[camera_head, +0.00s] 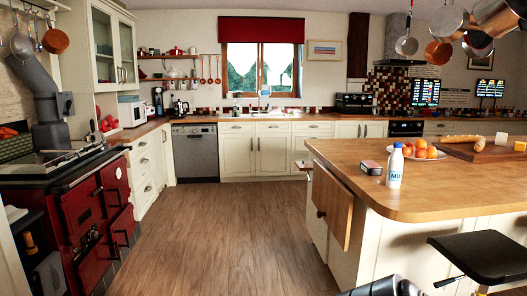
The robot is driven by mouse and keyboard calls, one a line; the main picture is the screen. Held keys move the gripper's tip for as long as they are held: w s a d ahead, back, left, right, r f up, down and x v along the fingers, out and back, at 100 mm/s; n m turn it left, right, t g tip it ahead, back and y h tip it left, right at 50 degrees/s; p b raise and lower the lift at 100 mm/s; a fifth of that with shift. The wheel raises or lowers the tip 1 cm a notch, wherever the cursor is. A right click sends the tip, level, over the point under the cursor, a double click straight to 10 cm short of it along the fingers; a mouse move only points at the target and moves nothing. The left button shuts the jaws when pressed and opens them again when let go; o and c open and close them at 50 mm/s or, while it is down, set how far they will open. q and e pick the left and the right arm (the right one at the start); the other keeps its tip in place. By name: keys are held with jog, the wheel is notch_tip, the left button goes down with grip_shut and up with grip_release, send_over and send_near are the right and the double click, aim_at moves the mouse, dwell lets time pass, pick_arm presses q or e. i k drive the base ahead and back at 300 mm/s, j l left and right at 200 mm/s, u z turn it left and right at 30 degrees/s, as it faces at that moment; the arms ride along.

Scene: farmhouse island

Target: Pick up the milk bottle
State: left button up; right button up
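The milk bottle (395,166) is white with a blue cap and blue lettering. It stands upright on the wooden top of the kitchen island (440,196), near its front left edge. Nothing is touching the bottle from my side. Neither of my grippers' fingers can be seen. A silver and black part, which seems to be of my arm, shows at the bottom edge, below the island top and well away from the bottle.
A plate of oranges (420,150) stands behind the bottle, and a small dark box (371,168) lies left of it. A cutting board (487,150) with bread is further right. A black stool (484,256) stands at the island's front. The wooden floor (220,235) at left is clear.

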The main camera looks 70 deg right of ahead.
aim_at(396, 161)
jog(key=l+z, duration=0.1)
jog(key=z, duration=3.6)
jog(key=i+j+z, duration=0.65)
jog(key=j, duration=0.25)
jog(key=i+j, duration=0.25)
jog(key=j, duration=0.15)
jog(key=z, duration=0.05)
